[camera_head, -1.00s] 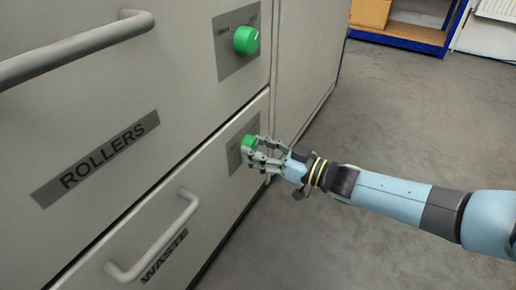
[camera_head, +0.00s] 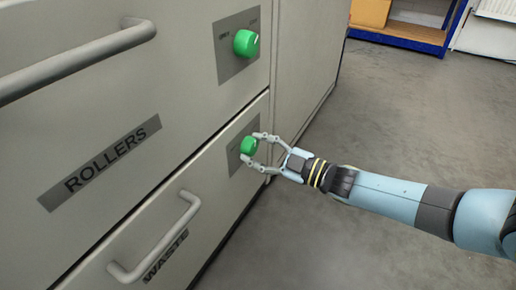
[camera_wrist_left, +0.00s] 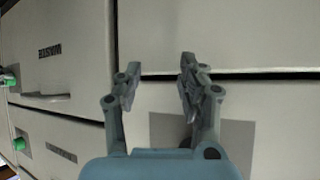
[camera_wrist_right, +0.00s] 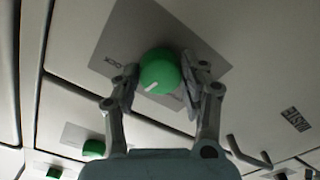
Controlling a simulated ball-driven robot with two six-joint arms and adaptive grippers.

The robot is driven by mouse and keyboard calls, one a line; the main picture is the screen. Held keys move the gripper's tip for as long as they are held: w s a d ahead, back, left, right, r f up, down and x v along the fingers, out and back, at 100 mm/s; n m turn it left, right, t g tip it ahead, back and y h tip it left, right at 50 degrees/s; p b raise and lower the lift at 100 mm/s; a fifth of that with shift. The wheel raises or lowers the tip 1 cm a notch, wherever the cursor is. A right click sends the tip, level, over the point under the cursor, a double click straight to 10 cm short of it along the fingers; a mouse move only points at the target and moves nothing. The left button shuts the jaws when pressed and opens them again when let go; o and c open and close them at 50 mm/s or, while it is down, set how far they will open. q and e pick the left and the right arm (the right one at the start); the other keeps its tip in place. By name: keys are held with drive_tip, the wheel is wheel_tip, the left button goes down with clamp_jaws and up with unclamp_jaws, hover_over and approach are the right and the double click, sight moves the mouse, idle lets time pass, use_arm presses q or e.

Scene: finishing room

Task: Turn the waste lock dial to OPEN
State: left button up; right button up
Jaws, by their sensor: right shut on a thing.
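The waste lock dial (camera_head: 248,146) is a green round knob on a grey plate (camera_head: 236,160) at the right end of the WASTE drawer front. My right gripper (camera_head: 257,151) is shut on it, one finger above and one below. In the right wrist view, the dial (camera_wrist_right: 160,72) sits between the fingertips. Its white mark points to the lower left, and part of the word LOCK shows on the plate's left. I cannot make out the word OPEN. My left gripper (camera_wrist_left: 158,75) is open and empty, in front of pale cabinet fronts.
Another green dial (camera_head: 246,43) is above, on the ROLLERS drawer front. The WASTE handle (camera_head: 155,238) is to the lower left and the ROLLERS handle (camera_head: 80,60) to the upper left. Grey floor (camera_head: 400,130) is clear on the right, up to a blue-framed shelf (camera_head: 400,32).

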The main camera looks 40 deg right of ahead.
drive_tip(key=n, duration=0.9)
drive_tip(key=shift+s+n, duration=0.1)
drive_tip(key=shift+n, duration=1.6)
drive_tip(key=o, duration=1.2)
